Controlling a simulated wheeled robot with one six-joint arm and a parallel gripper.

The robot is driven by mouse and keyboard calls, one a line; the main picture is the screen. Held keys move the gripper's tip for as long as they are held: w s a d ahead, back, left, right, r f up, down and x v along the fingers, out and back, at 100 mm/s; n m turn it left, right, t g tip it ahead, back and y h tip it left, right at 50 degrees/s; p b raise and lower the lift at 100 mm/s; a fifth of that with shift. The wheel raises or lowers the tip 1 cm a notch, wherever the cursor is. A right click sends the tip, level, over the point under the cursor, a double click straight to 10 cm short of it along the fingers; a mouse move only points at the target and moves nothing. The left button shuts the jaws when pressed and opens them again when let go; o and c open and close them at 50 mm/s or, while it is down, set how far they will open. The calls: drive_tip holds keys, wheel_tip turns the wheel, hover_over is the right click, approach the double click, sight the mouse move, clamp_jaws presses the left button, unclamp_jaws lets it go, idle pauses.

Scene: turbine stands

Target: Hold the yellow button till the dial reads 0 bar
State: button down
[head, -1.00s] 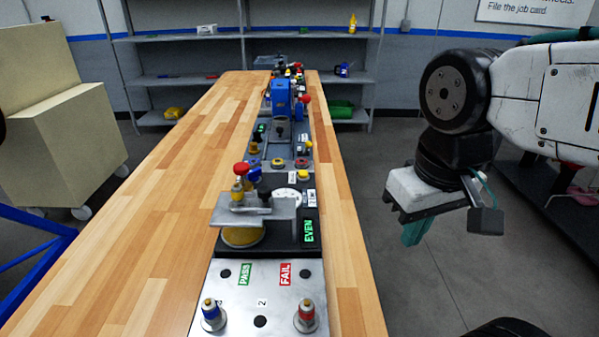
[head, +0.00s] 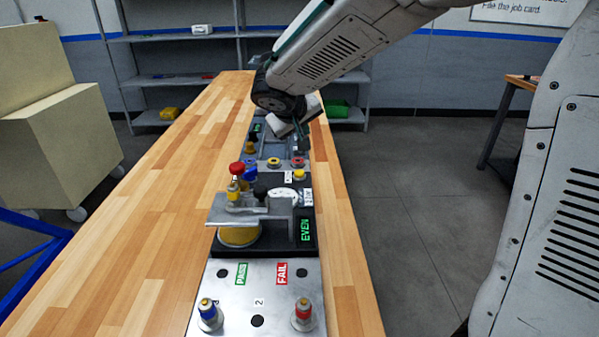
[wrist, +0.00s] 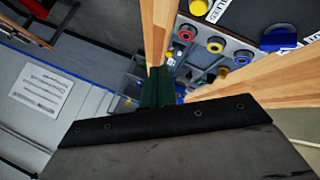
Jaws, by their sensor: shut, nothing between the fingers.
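The yellow button (head: 299,174) sits on the right side of the bench fixture, just behind the metal clamp block. It also shows at the top edge of the wrist view (wrist: 198,7), beside a white label. A white round face (head: 284,193), which looks like the dial, is partly hidden behind the clamp block; its reading is too small to tell. My gripper (head: 303,146) is above the fixture, beyond the yellow button and apart from it. Its dark green fingers (wrist: 157,75) are together and empty in the wrist view.
Red (head: 298,163), yellow (head: 274,163) and blue ringed sockets lie just behind the button. A green "EVEN" display (head: 306,230) is at right. The wooden bench (head: 150,220) is clear at left.

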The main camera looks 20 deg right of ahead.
sight(298, 174)
drive_tip(key=shift+w+a+f, duration=0.15)
drive_tip(key=shift+w+a, duration=0.25)
drive_tip(key=shift+w, duration=0.25)
drive_tip(key=shift+f, duration=0.1)
drive_tip(key=shift+f, duration=4.35)
drive_tip(key=shift+f, duration=0.4)
